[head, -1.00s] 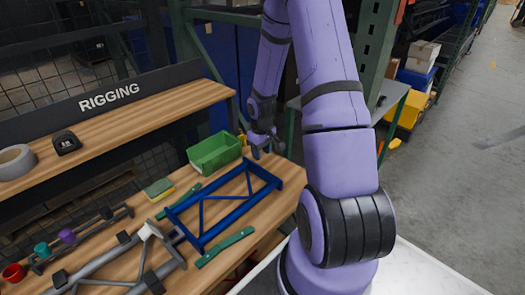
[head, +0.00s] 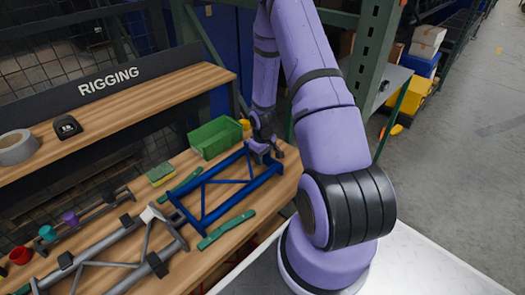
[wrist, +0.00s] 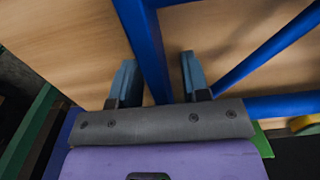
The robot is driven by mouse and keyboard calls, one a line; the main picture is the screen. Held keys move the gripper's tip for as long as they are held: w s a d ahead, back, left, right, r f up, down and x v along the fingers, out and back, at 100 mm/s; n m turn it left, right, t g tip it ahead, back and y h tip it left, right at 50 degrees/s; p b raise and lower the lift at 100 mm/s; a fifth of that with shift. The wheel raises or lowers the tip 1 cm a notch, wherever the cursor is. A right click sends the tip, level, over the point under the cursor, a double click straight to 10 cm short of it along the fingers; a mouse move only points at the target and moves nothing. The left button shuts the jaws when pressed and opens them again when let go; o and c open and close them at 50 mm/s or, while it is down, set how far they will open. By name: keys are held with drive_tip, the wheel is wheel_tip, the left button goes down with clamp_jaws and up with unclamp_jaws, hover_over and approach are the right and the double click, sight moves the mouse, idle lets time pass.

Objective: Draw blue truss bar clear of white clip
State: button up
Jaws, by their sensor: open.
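The blue truss bar (head: 242,198) lies on the wooden bench, its left end close to the end of a grey truss. The white clip (head: 151,213) sits at that grey truss end, near the blue bar's left end; whether they touch is too small to tell. My gripper (head: 266,156) is at the blue bar's far right end. In the wrist view, my gripper (wrist: 158,78) is open, with one blue-grey finger on each side of a blue rail (wrist: 147,45). The fingers look apart from the rail. The white clip is outside the wrist view.
The grey truss (head: 105,240) lies at the left. Green strips (head: 226,229) lie on both sides of the blue bar. A green bin (head: 214,138) and a sponge (head: 160,174) stand behind it. A raised shelf with tape (head: 16,148) is at the back left. A green rack post stands behind my arm.

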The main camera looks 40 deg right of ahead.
drive_tip(key=shift+f, duration=0.2)
drive_tip(key=shift+c, duration=0.4)
clamp_jaws()
drive_tip(key=shift+d, duration=0.1)
